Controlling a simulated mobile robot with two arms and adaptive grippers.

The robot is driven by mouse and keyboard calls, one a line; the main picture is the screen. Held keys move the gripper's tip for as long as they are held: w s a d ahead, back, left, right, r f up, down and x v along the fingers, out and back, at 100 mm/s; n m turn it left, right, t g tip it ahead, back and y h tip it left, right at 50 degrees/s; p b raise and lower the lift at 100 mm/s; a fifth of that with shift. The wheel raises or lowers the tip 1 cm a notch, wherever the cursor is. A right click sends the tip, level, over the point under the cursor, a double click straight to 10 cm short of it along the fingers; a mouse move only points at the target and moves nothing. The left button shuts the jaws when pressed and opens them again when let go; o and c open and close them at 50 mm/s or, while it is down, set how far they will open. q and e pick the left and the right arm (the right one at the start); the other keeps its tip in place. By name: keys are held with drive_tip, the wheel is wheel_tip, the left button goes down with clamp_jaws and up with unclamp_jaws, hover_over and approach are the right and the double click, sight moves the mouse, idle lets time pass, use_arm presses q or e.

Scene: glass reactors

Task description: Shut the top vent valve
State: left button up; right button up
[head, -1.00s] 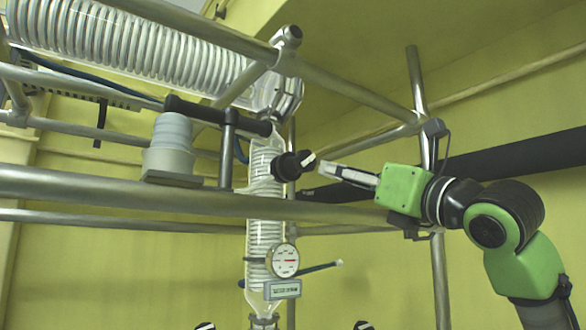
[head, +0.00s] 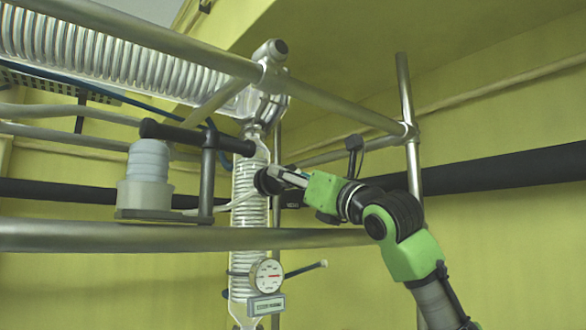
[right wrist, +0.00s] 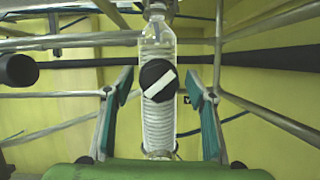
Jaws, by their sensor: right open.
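The vent valve is a round black knob (right wrist: 152,75) with a white bar across its face, on a clear coiled-glass column (right wrist: 159,128). In the right wrist view the bar slants from lower left to upper right. The knob also shows in the head view (head: 266,181), partly covered by my right gripper (head: 288,177). That gripper is open, its fingers (right wrist: 157,88) on either side of the knob in the wrist view, with gaps on both sides. I cannot tell if the fingertips reach past its face. My left gripper is not in view.
Metal frame bars cross in front of and above the column; a long one (head: 100,236) runs below the knob. A round gauge (head: 267,275) sits lower on the column. A grey stepped vessel (head: 148,175) stands left. A large coiled condenser (head: 110,60) lies above.

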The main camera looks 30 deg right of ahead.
drive_tip(key=shift+w, duration=0.1)
drive_tip(key=c, duration=1.1)
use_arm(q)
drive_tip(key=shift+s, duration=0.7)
use_arm(e)
drive_tip(key=shift+m, duration=0.6)
